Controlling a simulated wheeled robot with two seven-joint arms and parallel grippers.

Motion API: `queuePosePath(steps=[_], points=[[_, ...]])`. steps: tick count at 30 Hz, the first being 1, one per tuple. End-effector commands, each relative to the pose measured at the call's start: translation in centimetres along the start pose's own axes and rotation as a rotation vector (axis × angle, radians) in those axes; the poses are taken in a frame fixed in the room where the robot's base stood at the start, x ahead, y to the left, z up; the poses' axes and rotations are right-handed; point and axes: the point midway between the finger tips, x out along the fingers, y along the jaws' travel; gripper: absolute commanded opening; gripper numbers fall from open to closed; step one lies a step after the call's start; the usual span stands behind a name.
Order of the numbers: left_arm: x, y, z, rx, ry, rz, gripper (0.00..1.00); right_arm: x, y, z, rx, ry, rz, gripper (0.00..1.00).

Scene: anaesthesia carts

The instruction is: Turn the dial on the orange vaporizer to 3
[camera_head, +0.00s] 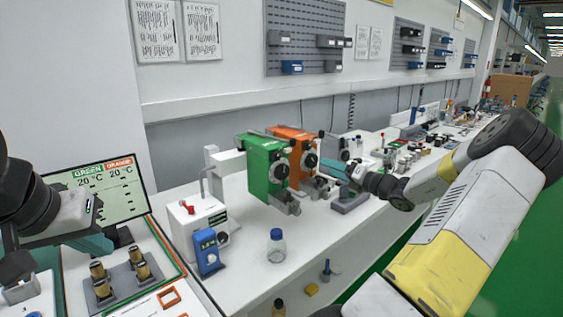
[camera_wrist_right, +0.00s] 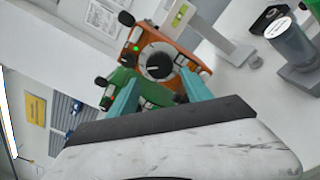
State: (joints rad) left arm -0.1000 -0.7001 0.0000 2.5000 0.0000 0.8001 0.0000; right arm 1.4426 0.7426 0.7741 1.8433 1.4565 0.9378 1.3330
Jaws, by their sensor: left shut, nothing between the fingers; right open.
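The orange vaporizer (camera_head: 293,150) stands on the white bench, right behind the green vaporizer (camera_head: 262,170). In the right wrist view the dial (camera_wrist_right: 158,65) lies just beyond my fingertips, on the orange body (camera_wrist_right: 185,55). My right gripper (camera_head: 335,168) is open close in front of the dial; its teal fingers (camera_wrist_right: 160,95) are spread to either side below it. Contact with the dial is not clear. The dial's numbers are too small to read. My left gripper (camera_head: 108,243) is shut and empty at the left, near the screen.
A screen (camera_head: 98,188) reads GREEN 20 °C and ORANGE 20 °C. A white box (camera_head: 190,222), a blue device (camera_head: 207,252) and a blue-capped bottle (camera_head: 276,246) stand on the bench. Brass-coloured cylinders (camera_head: 102,288) stand on a grey holder at the lower left.

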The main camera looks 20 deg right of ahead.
Motion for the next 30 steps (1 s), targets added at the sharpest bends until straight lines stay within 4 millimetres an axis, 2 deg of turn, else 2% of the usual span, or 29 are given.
queuePosePath(steps=[12, 17, 24, 26, 30], points=[[0.0, 0.0, 0.0, 0.000, 0.000, 0.000, 0.00, 6.3, 0.1, -0.1, -0.002, 0.002, 0.004, 0.58], [0.0, 0.0, 0.0, 0.000, 0.000, 0.000, 0.00, 7.3, 0.1, -0.1, -0.003, 0.001, 0.003, 0.58], [0.0, 0.0, 0.0, 0.000, 0.000, 0.000, 0.00, 7.4, 0.1, -0.1, -0.003, 0.002, 0.002, 0.58], [0.0, 0.0, 0.0, 0.000, 0.000, 0.000, 0.00, 7.4, 0.1, -0.1, -0.003, 0.002, 0.002, 0.50], [0.0, 0.0, 0.0, 0.000, 0.000, 0.000, 0.00, 7.4, 0.1, -0.1, -0.003, 0.002, 0.002, 0.22]])
